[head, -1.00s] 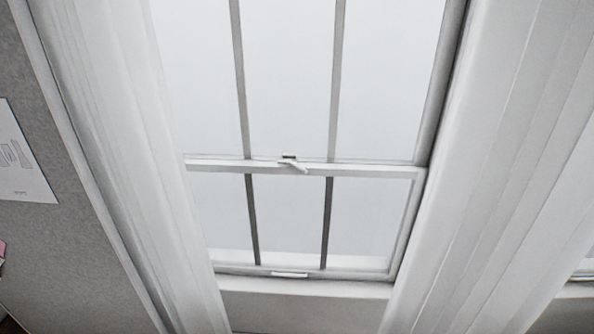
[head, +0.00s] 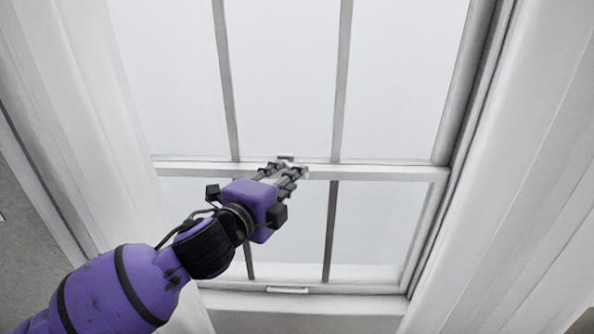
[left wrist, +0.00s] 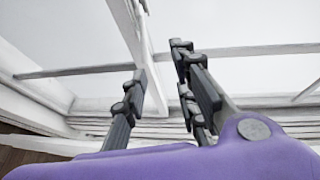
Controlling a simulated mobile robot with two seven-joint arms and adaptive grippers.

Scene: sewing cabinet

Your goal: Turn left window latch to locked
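The window latch (head: 286,156) is a small pale fitting at the middle of the window's horizontal meeting rail (head: 390,171). Only its upper part shows clearly in the head view; my fingers cover most of its lever. My left gripper (head: 289,168) is at the rail, just below and in front of the latch. In the left wrist view the left gripper (left wrist: 157,70) has its two fingers apart, with the rail behind the gap. I cannot tell whether a finger touches the lever. My right gripper is in neither view.
The lower sash has a pull handle (head: 288,290) on its bottom rail. Thin vertical bars (head: 341,80) divide the glass. The space in front of the right panes is clear.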

